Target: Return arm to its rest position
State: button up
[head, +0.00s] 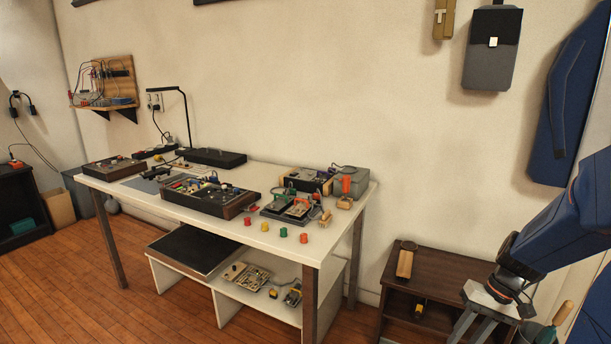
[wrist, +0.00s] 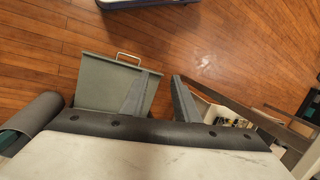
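My arm (head: 565,232) is dark blue and reaches in from the right edge of the head view. My gripper (head: 484,328) points downward at the lower right, in front of a dark brown cabinet and apart from the workbench. In the wrist view, the two grey fingers of the gripper (wrist: 163,76) stand apart with bare floor between their tips. Nothing is held. The lower ends of the fingers are near the bottom edge of the head view.
A white workbench (head: 312,247) with electronic kits and small coloured pieces stands at the centre. The brown cabinet (head: 440,270) is beside the gripper. A grey-green bin (wrist: 92,85) shows below in the wrist view. Wooden floor (head: 70,290) is clear at left.

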jog(key=s+a+r+n+t+h, duration=0.3)
jog(key=s+a+r+t+h, duration=0.1)
jog(key=s+a+r, duration=0.8)
notch_tip(320, 180, up, 2)
jog(key=shift+r+t, duration=0.1)
jog(key=shift+t, duration=0.5)
